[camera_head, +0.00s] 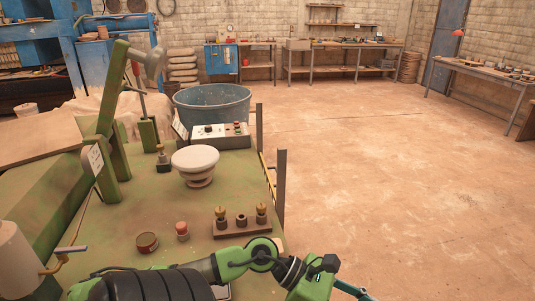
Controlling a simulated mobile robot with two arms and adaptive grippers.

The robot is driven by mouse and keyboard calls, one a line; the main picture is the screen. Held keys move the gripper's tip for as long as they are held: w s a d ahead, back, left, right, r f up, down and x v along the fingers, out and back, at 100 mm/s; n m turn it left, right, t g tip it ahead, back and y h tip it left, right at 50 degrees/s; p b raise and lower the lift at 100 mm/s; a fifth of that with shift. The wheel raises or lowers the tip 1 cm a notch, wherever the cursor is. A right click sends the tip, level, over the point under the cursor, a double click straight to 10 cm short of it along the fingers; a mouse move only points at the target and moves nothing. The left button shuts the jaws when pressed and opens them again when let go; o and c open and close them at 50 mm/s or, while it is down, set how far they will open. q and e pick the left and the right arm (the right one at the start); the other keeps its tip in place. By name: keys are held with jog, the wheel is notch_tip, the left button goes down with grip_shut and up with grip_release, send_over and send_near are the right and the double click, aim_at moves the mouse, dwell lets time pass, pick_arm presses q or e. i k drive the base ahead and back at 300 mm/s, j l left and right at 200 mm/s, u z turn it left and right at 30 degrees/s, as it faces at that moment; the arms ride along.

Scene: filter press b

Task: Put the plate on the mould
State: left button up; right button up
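A white round, wide-topped piece (195,158) stands on a narrower round base (199,182) on the green bench top. It could be the mould; I cannot tell whether a plate is part of it. No separate plate can be made out with certainty. One of my arms, seemingly the left, crosses the bottom of the view from the left. Its gripper end (352,290) is cut off near the bottom edge, right of the bench, well away from the white piece. Its fingers do not show clearly. My other gripper is not in view.
A green press frame (108,135) rises at the bench's left. A control box (219,135) stands behind the white piece. A wooden block with pegs (240,227), a red-topped item (182,231) and a round tin (147,242) stand in front. Open floor lies right.

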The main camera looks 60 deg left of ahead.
aim_at(195, 155)
jog(key=i+l, duration=0.2)
jog(key=i, duration=0.25)
jog(key=i+l, duration=0.15)
jog(key=i, duration=0.3)
jog(key=i+u, duration=0.2)
jog(key=u, duration=0.2)
jog(key=i+u, duration=0.15)
jog(key=u, duration=0.25)
jog(key=i+u, duration=0.2)
jog(key=u, duration=0.2)
jog(key=i+l+u, duration=0.15)
jog(key=u, duration=0.25)
